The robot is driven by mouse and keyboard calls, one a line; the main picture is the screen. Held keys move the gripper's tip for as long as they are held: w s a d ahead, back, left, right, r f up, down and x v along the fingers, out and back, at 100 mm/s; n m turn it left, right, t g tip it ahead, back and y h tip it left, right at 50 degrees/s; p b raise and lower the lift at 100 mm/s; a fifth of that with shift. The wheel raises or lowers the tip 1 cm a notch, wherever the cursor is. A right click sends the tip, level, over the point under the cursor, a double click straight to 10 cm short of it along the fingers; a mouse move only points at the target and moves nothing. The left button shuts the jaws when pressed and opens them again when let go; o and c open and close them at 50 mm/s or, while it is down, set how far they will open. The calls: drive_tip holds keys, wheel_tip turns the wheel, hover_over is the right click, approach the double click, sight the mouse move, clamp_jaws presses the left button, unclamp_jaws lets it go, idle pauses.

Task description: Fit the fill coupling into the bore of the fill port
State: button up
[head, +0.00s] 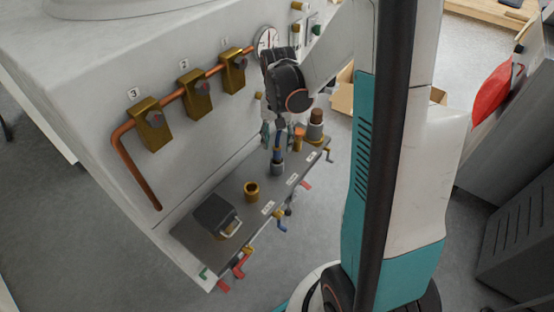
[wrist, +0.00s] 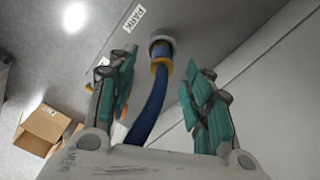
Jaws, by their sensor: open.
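The fill coupling (wrist: 161,62), a blue piece with an orange-yellow collar, stands in a round grey seat (wrist: 161,38) beside a PARK label. A blue hose trails from it toward the wrist camera. In the head view the coupling (head: 277,154) is small and partly hidden by my fingers. My gripper (wrist: 158,75) is open, its teal fingers on either side of the coupling, with visible gaps. It also shows above the shelf in the head view (head: 275,138). A brass ring with a dark bore (head: 251,190), apparently the fill port, stands on the shelf, left of and nearer than the coupling.
A dark box with a pale handle (head: 215,215) stands at the shelf's near end. A grey cylinder with a brown top (head: 316,122) and an orange fitting (head: 298,137) stand beyond my gripper. Coloured valve handles (head: 281,223) line the shelf edge. A copper pipe (head: 137,172) runs along the wall.

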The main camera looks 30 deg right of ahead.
sight(277, 146)
drive_tip(key=f+b, duration=0.1)
drive_tip(key=f, duration=0.3)
drive_tip(key=shift+w+f+b, duration=0.15)
drive_tip(key=shift+w+b, duration=0.05)
drive_tip(key=shift+b, duration=0.15)
clamp_jaws()
